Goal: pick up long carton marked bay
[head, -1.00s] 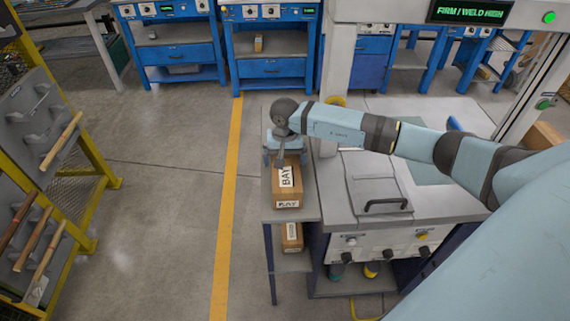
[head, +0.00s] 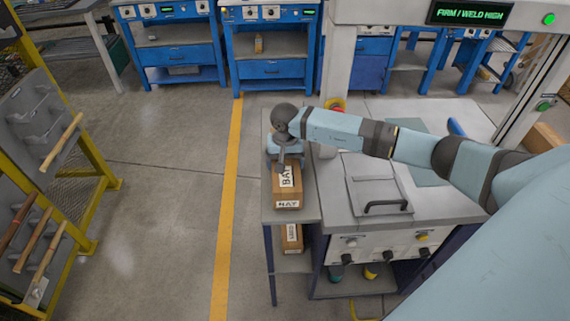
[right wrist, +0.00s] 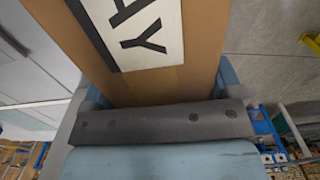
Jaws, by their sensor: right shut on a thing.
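The long brown carton marked BAY (head: 288,191) lies on the narrow grey side shelf (head: 305,215), with white labels on its top and near end. My right gripper (head: 288,165) is at its far end. In the right wrist view the carton (right wrist: 190,50) fills the space between the two blue fingers of the right gripper (right wrist: 160,95), which are closed on its sides. Part of the label letters shows there. In the head view I cannot tell whether the carton touches the shelf. My left gripper is not in view.
Another labelled carton (head: 292,236) sits on the lower shelf beneath. A grey machine bench (head: 350,215) with a black-handled lid (head: 388,207) stands close on the right. A yellow-framed rack (head: 105,180) holds wooden rods at left. The floor between is clear.

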